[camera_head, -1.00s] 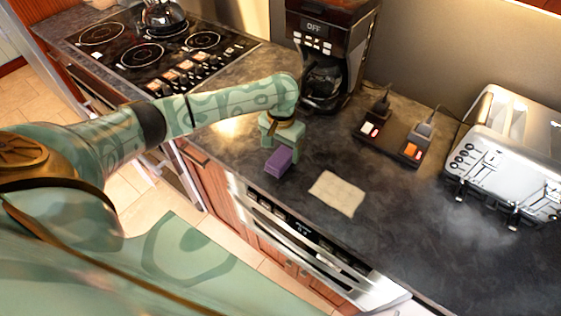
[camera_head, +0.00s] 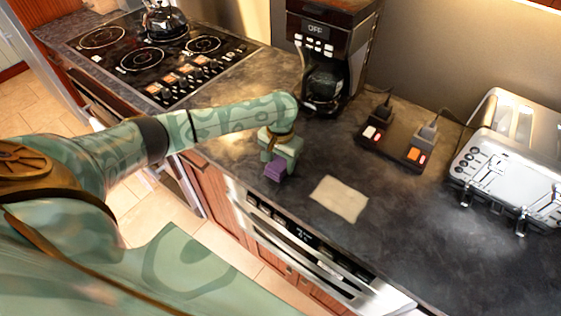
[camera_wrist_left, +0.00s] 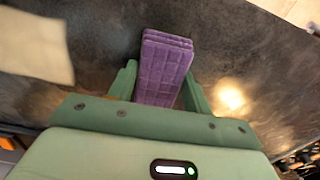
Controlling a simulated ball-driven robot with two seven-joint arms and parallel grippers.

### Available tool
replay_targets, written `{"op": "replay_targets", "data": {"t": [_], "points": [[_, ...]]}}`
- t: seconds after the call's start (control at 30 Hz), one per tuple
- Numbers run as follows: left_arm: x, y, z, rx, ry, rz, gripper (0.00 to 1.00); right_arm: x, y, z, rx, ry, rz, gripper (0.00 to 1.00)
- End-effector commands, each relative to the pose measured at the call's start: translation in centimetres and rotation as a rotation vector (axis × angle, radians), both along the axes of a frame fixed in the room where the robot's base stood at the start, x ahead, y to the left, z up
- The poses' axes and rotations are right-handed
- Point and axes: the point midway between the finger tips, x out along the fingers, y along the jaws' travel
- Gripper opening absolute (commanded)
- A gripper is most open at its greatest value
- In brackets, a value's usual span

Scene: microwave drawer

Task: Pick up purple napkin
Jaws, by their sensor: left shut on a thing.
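The purple napkin (camera_head: 275,169) is a folded block between the fingers of my left gripper (camera_head: 280,160), near the front edge of the counter. In the left wrist view the napkin (camera_wrist_left: 163,68) stands out past both fingers of the left gripper (camera_wrist_left: 163,88), which are shut on it. I cannot tell whether its underside touches the counter. My right gripper is not in view.
A flat beige cloth (camera_head: 339,199) lies on the dark counter (camera_head: 440,250) to the right. A coffee maker (camera_head: 325,60), a switch box (camera_head: 393,140) and a silver toaster (camera_head: 505,165) stand behind. A stovetop (camera_head: 155,48) is at the left, a microwave drawer (camera_head: 300,245) below the edge.

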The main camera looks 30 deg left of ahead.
Motion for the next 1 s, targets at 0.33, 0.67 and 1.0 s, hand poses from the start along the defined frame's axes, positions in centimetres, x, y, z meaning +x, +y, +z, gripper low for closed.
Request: {"op": "replay_targets", "data": {"t": [0.33,0.67,1.0], "points": [[-1.7,-0.1,5.7,-0.001,-0.001,-0.002,0.27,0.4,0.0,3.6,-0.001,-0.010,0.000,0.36],[-9.9,-0.8,11.5,-0.001,0.002,-0.002,0.27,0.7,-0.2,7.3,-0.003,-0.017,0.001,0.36],[-13.8,-1.2,12.9,-0.001,0.000,0.001,0.27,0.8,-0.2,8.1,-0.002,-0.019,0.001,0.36]]}}
